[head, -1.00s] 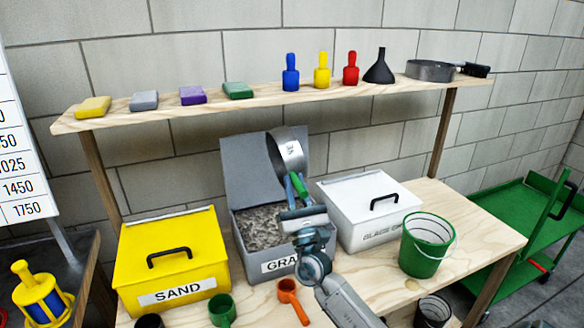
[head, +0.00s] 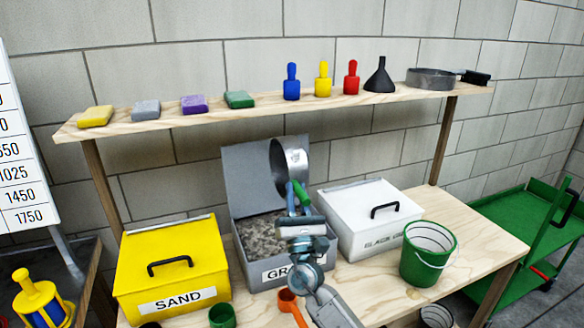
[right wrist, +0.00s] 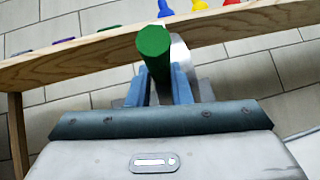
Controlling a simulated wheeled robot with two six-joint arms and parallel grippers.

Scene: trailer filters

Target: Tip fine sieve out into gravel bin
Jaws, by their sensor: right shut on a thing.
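The fine sieve (head: 295,160), a round metal pan with a green handle (head: 300,192), is held tilted on its side above the open gravel bin. My right gripper (head: 296,205) is shut on its green handle, which also shows end-on in the right wrist view (right wrist: 153,55). The grey gravel bin (head: 238,268) stands on the bench with its lid raised against the back and gravel (head: 262,236) inside. My left gripper is not in view.
A closed yellow sand bin (head: 205,248) stands left of the gravel bin, and a closed white bin (head: 350,225) right of it. A green bucket (head: 425,262) and an orange scoop (head: 290,300) are on the bench. A shelf (head: 220,112) with blocks, brushes and a funnel runs above.

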